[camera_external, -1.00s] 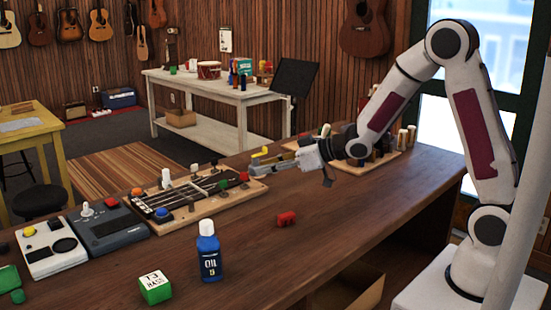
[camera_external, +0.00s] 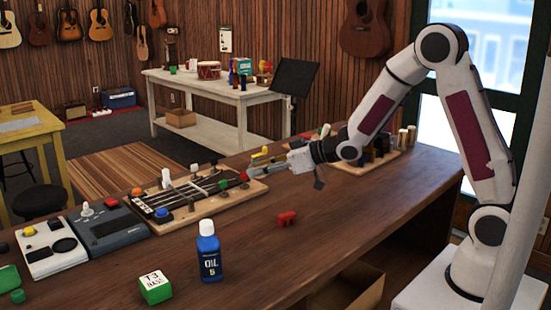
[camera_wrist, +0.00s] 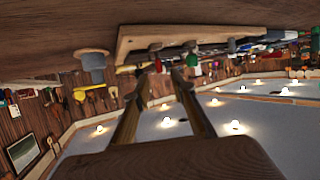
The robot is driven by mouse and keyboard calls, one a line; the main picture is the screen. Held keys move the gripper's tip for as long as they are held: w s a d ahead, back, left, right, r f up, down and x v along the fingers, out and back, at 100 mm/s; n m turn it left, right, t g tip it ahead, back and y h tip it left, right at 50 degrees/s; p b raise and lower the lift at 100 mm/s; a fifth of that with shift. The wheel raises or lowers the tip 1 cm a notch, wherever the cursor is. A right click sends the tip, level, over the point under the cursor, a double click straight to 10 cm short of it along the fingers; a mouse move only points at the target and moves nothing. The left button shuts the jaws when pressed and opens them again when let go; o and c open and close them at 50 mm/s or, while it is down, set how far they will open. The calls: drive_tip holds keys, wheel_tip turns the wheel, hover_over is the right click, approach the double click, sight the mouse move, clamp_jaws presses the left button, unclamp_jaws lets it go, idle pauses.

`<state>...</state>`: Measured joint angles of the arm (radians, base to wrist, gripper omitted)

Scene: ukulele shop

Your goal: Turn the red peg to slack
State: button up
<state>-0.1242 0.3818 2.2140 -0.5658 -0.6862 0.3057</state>
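The red peg (camera_external: 244,176) sits at the right end of a wooden board (camera_external: 256,192) with strings, on the workbench. In the wrist view the red peg (camera_wrist: 158,66) shows between my fingertips, partly hidden. My gripper (camera_external: 252,172) reaches in low from the right, its fingertips at the peg. In the wrist view my gripper (camera_wrist: 165,74) has its fingers apart with a gap between them. I cannot tell whether either finger touches the peg. A green peg (camera_external: 223,184) is just left of the red one, and a yellow peg (camera_external: 257,154) is behind it.
A blue peg (camera_external: 161,212) and an orange knob (camera_external: 137,191) are further left. A blue oil bottle (camera_external: 209,254), a green box (camera_external: 155,288) and a small red object (camera_external: 287,218) stand in front on the bench. The bench front right is clear.

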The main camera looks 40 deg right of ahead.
sight(244, 173)
drive_tip(key=shift+x, duration=2.65)
drive_tip(key=shift+c, duration=0.3)
clamp_jaws()
